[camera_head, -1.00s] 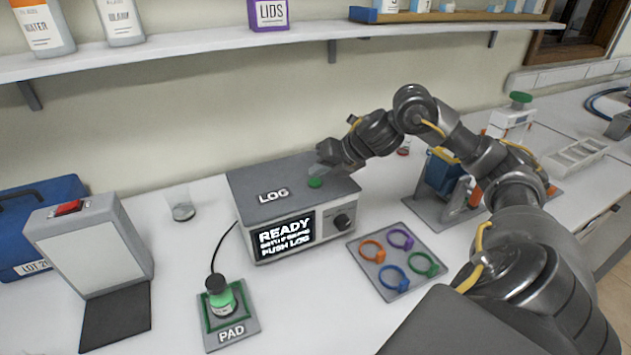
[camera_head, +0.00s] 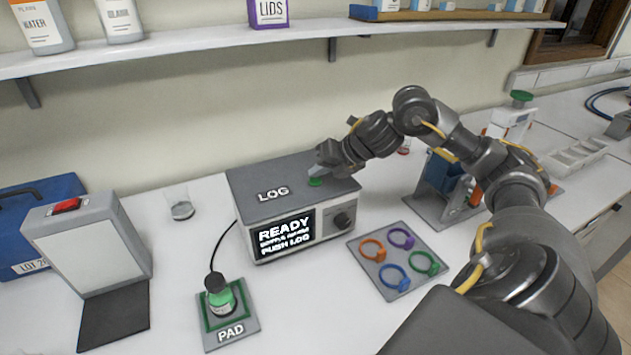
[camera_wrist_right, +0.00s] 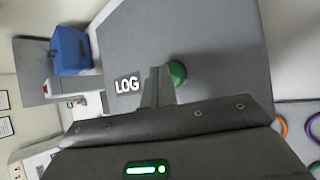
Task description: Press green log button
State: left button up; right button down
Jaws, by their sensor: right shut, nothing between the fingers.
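The grey log box (camera_head: 255,208) stands on the bench, with LOG on its top and a screen (camera_head: 285,236) reading READY and PUSH LOG. The green log button (camera_head: 315,183) sits on the box's top at the right; it also shows in the right wrist view (camera_wrist_right: 178,73), partly hidden by my fingers. My right gripper (camera_head: 319,171) is shut and empty, its tips right at the button; I cannot tell whether they touch it. It also shows in the right wrist view (camera_wrist_right: 158,80). My left gripper is not in view.
A tray of coloured rings (camera_head: 360,262) lies right of the box. A glass beaker (camera_head: 181,207) and a white panel device (camera_head: 85,250) stand to the left. A shelf (camera_head: 200,50) runs above.

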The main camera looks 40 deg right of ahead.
aim_at(320, 181)
jog(key=shift+f+b, duration=0.4)
jog(key=shift+f, duration=0.05)
dwell(0.6)
jog(key=shift+r, duration=0.1)
dwell(0.3)
jog(key=shift+r+p, duration=0.8)
jog(key=shift+p, duration=0.05)
notch_tip(320, 181, up, 5)
jog(key=p, duration=0.4)
jog(key=shift+p, duration=0.35)
dwell(0.5)
